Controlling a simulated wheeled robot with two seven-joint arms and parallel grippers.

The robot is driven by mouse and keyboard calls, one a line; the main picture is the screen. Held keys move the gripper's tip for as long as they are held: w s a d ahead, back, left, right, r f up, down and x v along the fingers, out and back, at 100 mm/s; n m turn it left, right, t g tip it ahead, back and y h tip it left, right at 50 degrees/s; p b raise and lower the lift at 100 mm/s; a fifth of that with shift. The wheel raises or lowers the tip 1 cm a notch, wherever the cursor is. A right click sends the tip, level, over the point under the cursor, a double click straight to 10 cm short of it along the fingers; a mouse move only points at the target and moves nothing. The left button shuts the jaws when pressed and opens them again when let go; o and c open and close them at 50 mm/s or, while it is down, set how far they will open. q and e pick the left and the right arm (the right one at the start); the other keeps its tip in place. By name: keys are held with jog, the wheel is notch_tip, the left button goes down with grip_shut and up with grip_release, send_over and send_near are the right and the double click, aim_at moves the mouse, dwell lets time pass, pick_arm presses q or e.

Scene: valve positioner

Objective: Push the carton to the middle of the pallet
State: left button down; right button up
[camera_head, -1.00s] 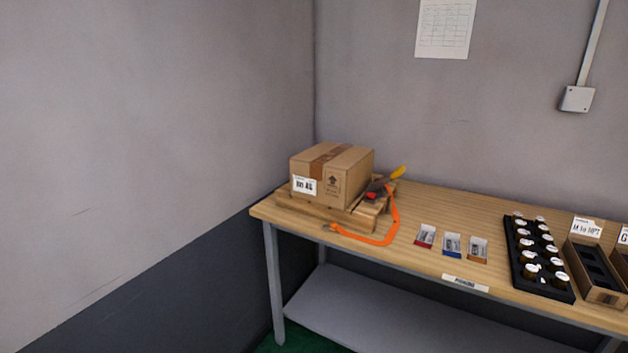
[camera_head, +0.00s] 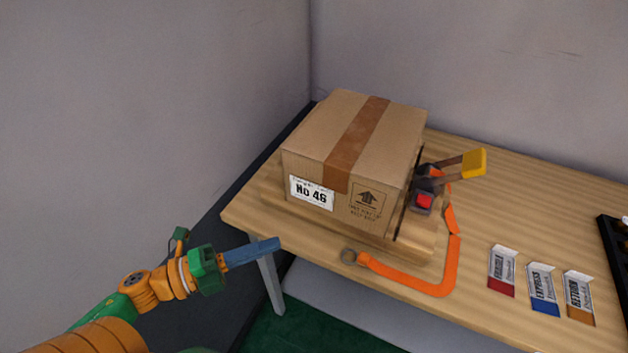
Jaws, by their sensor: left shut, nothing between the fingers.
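The carton (camera_head: 328,146) is a brown box with a tape strip, a white "No 46" label and an up-arrow mark. It sits upright on the wooden pallet (camera_head: 400,252) at the table's left end. A strip of bare pallet shows at the left and front, and the carton hides most of the pallet top. My left gripper (camera_head: 272,247) is shut and empty, its blue fingers in front of the table's left corner, apart from the carton. My right gripper is not in view.
An orange strap (camera_head: 420,285) with a ratchet (camera_head: 430,190) and yellow handle lies at the pallet's right side and runs onto the table (camera_head: 510,190). A black tray (camera_head: 616,245) is at the right edge. Walls stand behind and left.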

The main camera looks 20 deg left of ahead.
pick_arm(q)
jog(key=p, duration=0.2)
send_near(343, 211)
jog(key=s+d, duration=0.2)
jog(key=s, duration=0.1)
jog(key=w, duration=0.2)
jog(key=w+d, duration=0.1)
jog(key=w, duration=0.1)
jog(key=w+d, duration=0.1)
jog(key=w, duration=0.1)
jog(key=shift+r+p, duration=0.15)
jog(key=shift+p, duration=0.25)
jog(key=shift+w, duration=0.55)
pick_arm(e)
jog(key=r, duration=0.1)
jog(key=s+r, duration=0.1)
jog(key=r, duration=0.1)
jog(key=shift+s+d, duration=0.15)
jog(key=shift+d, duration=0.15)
pick_arm(q)
jog(key=shift+w, duration=0.1)
